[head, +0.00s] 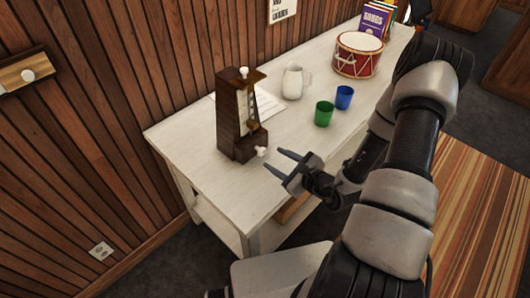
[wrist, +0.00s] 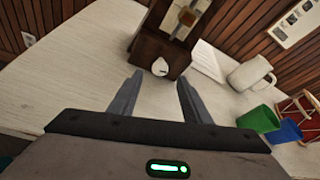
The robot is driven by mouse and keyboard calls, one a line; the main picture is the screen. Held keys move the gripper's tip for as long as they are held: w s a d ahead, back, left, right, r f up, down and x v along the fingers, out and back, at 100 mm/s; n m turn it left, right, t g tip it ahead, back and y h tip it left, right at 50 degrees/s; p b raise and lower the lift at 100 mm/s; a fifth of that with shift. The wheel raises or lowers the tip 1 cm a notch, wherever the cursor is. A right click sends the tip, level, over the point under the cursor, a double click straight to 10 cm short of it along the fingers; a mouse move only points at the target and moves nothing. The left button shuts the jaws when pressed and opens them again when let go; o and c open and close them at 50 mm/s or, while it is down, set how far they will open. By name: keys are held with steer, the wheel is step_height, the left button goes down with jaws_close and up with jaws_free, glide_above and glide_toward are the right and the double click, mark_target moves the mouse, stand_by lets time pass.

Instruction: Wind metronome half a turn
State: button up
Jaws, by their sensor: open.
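The metronome (head: 238,115) is a dark brown wooden case standing upright near the left end of the white table. A white winding key (head: 262,152) sticks out of its lower right side. In the wrist view the metronome (wrist: 160,50) is straight ahead, and its white key (wrist: 160,67) lies beyond and between my fingertips. My gripper (head: 279,161) is open and empty, its fingers pointing at the key. The fingertips are close to the key but look apart from it. In the wrist view the gripper (wrist: 160,80) shows a wide gap between its fingers.
The white table (head: 188,150) also holds a white mug (head: 293,82), a green cup (head: 324,113), a blue cup (head: 344,97), a red drum (head: 359,55) and a paper sheet (head: 268,104) behind the metronome. The table's left front corner is clear. A wood-panelled wall (head: 120,80) stands behind.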

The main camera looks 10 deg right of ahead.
mark_target(263, 152)
steer(key=x, duration=0.7)
steer(key=c, duration=1)
